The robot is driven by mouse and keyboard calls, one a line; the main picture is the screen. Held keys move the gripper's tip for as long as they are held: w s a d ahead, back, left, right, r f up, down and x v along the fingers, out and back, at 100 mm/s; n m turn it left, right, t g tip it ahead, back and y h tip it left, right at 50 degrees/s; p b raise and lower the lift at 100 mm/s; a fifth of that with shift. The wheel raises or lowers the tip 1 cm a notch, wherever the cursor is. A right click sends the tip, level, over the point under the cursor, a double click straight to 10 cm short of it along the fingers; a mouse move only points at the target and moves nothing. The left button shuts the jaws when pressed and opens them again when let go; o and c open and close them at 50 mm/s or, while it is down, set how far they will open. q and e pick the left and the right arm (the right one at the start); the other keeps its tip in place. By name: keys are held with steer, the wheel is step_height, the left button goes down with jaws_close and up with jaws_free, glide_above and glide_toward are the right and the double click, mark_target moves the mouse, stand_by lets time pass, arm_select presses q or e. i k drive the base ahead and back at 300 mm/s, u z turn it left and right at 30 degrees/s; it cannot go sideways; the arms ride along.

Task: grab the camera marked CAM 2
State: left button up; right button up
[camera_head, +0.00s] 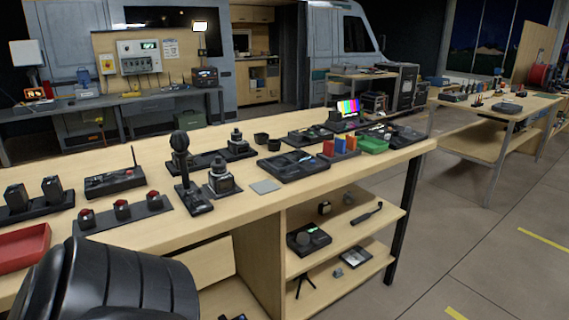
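A wooden workbench (262,208) crosses the left and middle of the view. A small dark camera-like device (222,179) with a pale band stands near the bench's front edge. A similar one (237,143) stands behind it on a dark base. Two dark blocks (33,191) stand on a base at the far left. Markings are too small to read, so I cannot tell which thing is CAM 2. Neither of my grippers is in view.
A microphone-like device (183,162) stands just left of the front camera-like device. Nearby are red-topped buttons (121,209), a red tray (22,246), a black panel (293,164) and a colour-bar screen (348,107). Shelves below hold small gear. Floor (475,250) at right is clear.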

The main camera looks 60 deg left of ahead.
mark_target(222, 180)
steer(key=i, duration=0.6)
steer(key=u, duration=3.4)
